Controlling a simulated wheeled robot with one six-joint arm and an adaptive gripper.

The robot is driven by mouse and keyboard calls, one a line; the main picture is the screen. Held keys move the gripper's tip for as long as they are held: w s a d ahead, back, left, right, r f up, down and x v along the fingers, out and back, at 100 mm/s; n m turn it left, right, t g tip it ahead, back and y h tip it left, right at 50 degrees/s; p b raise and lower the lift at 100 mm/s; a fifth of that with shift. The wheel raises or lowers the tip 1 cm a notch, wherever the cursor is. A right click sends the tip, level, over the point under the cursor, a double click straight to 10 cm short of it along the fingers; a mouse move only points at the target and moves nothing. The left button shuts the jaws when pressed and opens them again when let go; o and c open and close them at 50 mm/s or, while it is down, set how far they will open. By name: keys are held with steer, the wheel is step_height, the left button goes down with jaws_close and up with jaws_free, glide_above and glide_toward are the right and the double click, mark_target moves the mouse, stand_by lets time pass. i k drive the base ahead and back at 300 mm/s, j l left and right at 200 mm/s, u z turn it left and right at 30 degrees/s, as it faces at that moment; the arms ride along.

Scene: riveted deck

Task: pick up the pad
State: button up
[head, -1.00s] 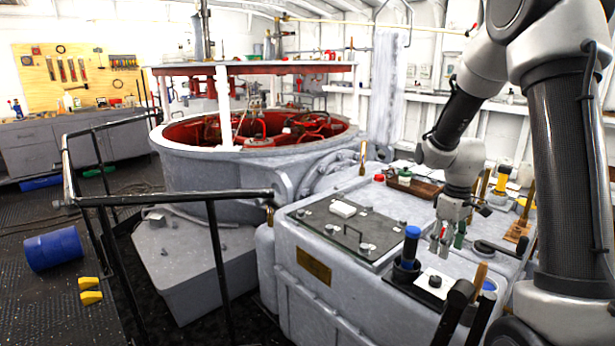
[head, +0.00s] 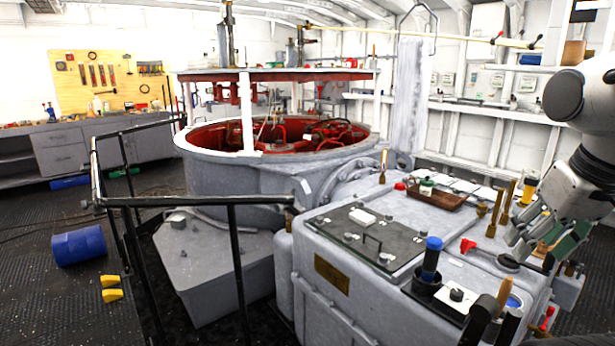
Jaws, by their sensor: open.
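A small white block (head: 363,216) that looks like a pad lies flat on the dark hatch plate (head: 345,236) on top of the grey machine housing. A white flat piece (head: 452,299) with a black knob on it lies nearer, beside the blue-capped holder; I cannot tell for sure which of the two is the pad. My gripper (head: 523,248) is at the right, over the far right part of the housing, with its fingers apart and pointing down-left. It is well away from the white block, and I see nothing held between the fingers.
A blue-capped tool (head: 431,258) stands upright in a dark holder. A brown tray (head: 435,197), brass posts and a red-handled lever (head: 468,246) crowd the housing top. Black railings (head: 232,208) stand at left. A blue drum (head: 79,246) and yellow blocks (head: 111,288) lie on the floor.

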mark_target(360, 217)
steer(key=i+j, duration=0.1)
steer(key=j, duration=0.5)
steer(key=i+j, duration=0.1)
steer(key=j, duration=0.5)
steer(key=i+j+z, duration=0.1)
steer(key=i+j, duration=0.55)
steer(key=i, duration=0.9)
